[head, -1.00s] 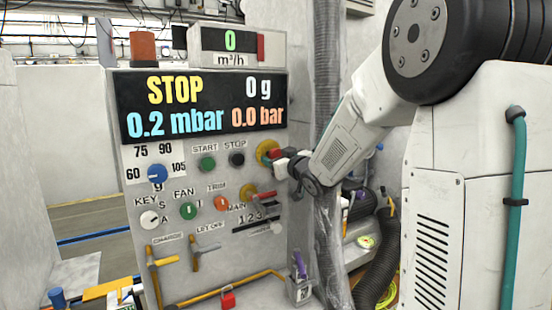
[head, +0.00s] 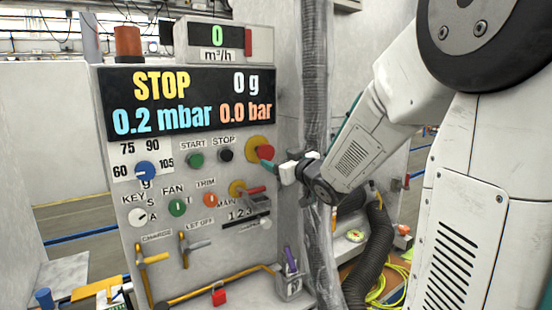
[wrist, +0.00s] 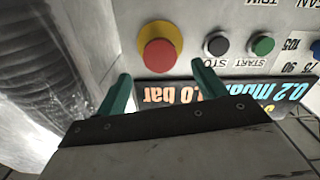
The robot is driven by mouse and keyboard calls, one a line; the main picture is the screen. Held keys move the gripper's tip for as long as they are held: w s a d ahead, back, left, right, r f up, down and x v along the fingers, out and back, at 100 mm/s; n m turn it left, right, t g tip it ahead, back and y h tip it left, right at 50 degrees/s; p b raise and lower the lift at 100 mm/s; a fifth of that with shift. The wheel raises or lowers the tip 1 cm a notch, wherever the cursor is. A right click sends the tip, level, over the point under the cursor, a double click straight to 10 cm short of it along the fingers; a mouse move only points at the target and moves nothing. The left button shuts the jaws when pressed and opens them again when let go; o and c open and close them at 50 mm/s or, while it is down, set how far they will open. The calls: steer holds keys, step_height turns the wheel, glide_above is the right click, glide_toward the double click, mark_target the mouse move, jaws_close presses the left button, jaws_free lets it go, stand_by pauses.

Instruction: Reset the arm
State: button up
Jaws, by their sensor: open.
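My arm reaches in from the right of the head view to the control panel (head: 118,220). My gripper (head: 268,162) is at the panel's right side, close to the red emergency stop button on its yellow ring (head: 258,144). In the wrist view my gripper (wrist: 163,84) has its two teal fingers spread apart with nothing between them. There the red button (wrist: 159,54) lies just beyond the fingertips, roughly centred between them. Contact cannot be told. The panel's display reads STOP, 0 g, 0.2 mbar and 0.0 bar.
A wrapped vertical hose (head: 316,90) runs just right of the panel, close behind my wrist. A black corrugated hose (head: 375,255) and a yellow coiled line (head: 385,290) lie lower right.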

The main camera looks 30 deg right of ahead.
stand_by(0.5)
steer(key=s+a+f+g, duration=0.3)
steer(key=s+a+g, duration=0.2)
steer(key=s, duration=0.6)
steer(key=s+a+f+m+g, duration=0.1)
steer(key=s+a+f+g, duration=0.2)
steer(key=s+a+g, duration=0.3)
steer(key=s+a+f+m+g, duration=0.1)
steer(key=s+a+f+g, duration=0.2)
steer(key=s, duration=1.4)
steer(key=a+g, duration=0.2)
steer(key=shift+a+f+g, duration=0.25)
steer(key=shift+a+g, duration=0.15)
stand_by(1.3)
